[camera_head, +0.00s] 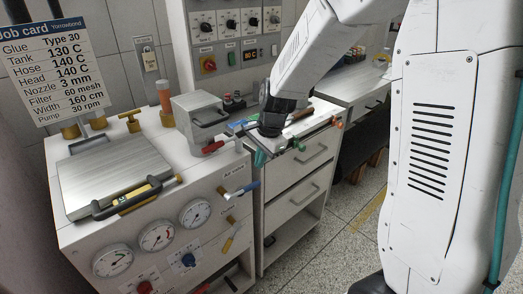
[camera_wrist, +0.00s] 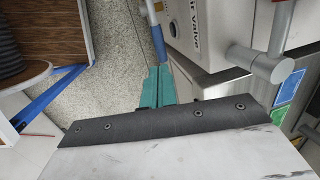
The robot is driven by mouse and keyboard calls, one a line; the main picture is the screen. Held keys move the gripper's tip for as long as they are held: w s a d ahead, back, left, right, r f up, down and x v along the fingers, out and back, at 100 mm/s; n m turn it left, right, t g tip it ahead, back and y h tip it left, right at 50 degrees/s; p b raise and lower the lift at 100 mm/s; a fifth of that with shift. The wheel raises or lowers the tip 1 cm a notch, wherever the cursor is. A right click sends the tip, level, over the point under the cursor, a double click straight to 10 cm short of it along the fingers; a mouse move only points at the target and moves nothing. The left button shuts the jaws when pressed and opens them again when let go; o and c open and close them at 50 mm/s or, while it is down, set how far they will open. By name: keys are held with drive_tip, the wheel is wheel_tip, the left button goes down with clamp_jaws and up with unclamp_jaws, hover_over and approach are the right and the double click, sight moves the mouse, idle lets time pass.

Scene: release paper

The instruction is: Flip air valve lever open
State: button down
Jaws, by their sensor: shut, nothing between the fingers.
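The blue-handled lever (camera_head: 247,188) sticks out from the right end of the machine's front panel, below the worktop edge. In the wrist view its blue grip (camera_wrist: 158,42) lies beside a grey block whose partly cut-off label reads "air valve" (camera_wrist: 191,22). My gripper (camera_head: 259,161) hangs above and beside the lever, pointing down. Its teal fingers, also in the wrist view (camera_wrist: 158,68), are closed together and empty. Their tips are close to the end of the blue grip; I cannot tell whether they touch.
A yellow-handled lever (camera_head: 231,237) and several gauges are on the panel. A drawer cabinet (camera_head: 300,180) stands right of the machine. Open floor (camera_head: 335,240) lies in front of it.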

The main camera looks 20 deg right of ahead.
sight(254, 184)
drive_tip(key=x, duration=0.7)
drive_tip(key=shift+f, duration=0.2)
